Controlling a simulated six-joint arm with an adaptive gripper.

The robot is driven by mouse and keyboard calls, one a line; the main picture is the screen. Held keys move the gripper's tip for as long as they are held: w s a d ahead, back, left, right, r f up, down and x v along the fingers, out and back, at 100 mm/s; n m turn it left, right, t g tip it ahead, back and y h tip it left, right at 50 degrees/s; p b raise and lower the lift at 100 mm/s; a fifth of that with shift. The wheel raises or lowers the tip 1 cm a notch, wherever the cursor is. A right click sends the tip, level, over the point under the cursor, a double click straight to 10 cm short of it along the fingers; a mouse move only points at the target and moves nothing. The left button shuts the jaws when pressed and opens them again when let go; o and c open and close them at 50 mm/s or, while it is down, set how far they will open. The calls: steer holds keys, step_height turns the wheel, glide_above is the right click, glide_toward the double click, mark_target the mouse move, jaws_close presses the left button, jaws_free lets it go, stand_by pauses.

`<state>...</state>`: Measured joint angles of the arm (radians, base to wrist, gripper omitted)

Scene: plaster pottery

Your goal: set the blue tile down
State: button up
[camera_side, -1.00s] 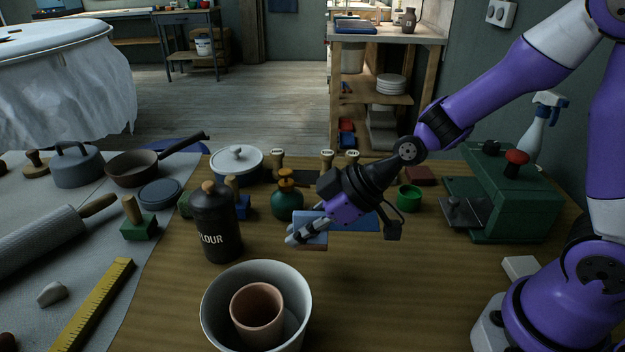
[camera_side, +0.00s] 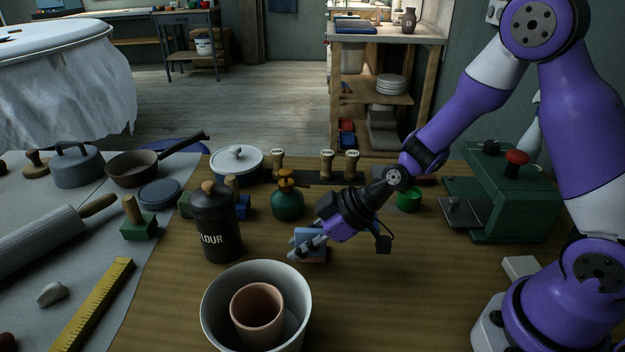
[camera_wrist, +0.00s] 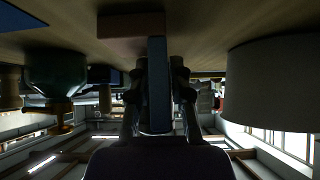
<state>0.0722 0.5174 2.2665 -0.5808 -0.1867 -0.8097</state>
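My gripper (camera_side: 308,246) is shut on the blue tile (camera_side: 312,238), just right of the flour canister and behind the pale bowl. In the side view the fingers hide part of the tile. In the wrist view, where the table is at the top, the tile (camera_wrist: 158,85) shows as a narrow blue strip between the two fingers (camera_wrist: 158,95). A reddish-brown block (camera_wrist: 130,23) lies by the tile's far end. I cannot tell whether the tile touches it or the table.
The black flour canister (camera_side: 216,222) and green bottle (camera_side: 287,198) stand close by on the left. A pale bowl (camera_side: 213,318) with a terracotta cup (camera_side: 257,312) is in front. A green machine (camera_side: 510,195) stands right.

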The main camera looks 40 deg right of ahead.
stand_by(0.3)
steer(key=shift+r, duration=0.15)
steer(key=s+d+r+m+h, duration=0.6)
steer(key=s+d+r+m, duration=0.3)
steer(key=s+r, duration=0.5)
steer(key=shift+d+r+g, duration=0.4)
steer(key=shift+d+r, duration=0.45)
steer(key=shift+d, duration=0.1)
